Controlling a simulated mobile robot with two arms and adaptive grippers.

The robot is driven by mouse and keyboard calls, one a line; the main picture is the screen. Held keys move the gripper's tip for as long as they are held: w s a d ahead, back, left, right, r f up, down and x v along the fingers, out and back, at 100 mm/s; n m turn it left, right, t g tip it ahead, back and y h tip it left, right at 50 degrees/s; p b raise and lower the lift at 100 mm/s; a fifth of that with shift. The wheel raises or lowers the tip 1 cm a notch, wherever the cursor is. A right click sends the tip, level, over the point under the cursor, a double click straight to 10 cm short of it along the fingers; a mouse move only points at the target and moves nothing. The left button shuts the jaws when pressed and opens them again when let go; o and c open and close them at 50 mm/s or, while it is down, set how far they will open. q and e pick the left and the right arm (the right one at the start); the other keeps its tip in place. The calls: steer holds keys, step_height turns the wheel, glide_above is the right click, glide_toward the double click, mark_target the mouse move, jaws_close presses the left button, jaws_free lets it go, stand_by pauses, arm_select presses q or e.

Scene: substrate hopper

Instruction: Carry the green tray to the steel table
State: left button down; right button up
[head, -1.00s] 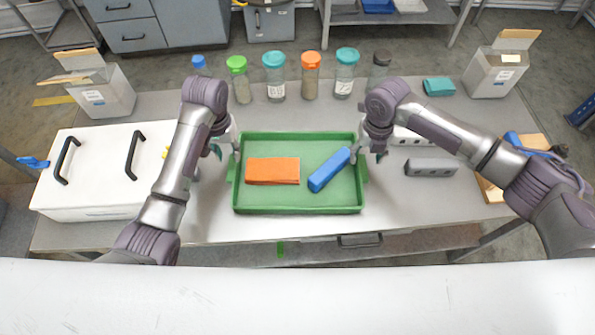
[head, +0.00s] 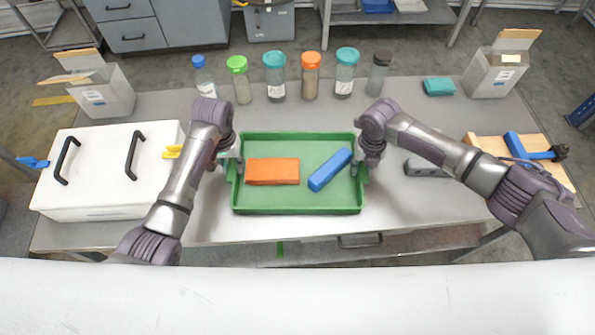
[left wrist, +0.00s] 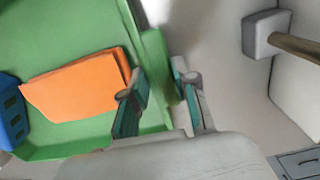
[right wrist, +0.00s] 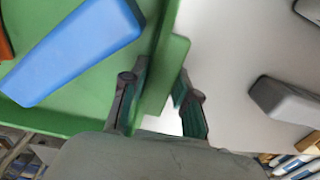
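The green tray (head: 297,210) rests on a grey worktop (head: 290,232) in the head view. An orange block (head: 272,171) and a blue block (head: 330,169) lie in it. My left gripper (head: 234,170) is at the tray's left end; in the left wrist view its open fingers (left wrist: 160,88) stand either side of the green handle, with gaps showing. My right gripper (head: 363,170) is at the right end; in the right wrist view its open fingers (right wrist: 160,88) straddle that handle. I cannot tell which surface is the steel table.
A white lidded box (head: 100,190) stands left of the tray. Several capped jars (head: 274,80) line the back. A grey block (head: 425,168) and a wooden board (head: 500,147) lie to the right. A metal shelf table (head: 390,18) stands behind.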

jaws_close()
arm_select(q)
steer(key=shift+w+r, duration=0.1)
steer(key=shift+r, duration=0.1)
arm_select(e)
steer(key=shift+w+r, duration=0.1)
steer(key=shift+r, duration=0.1)
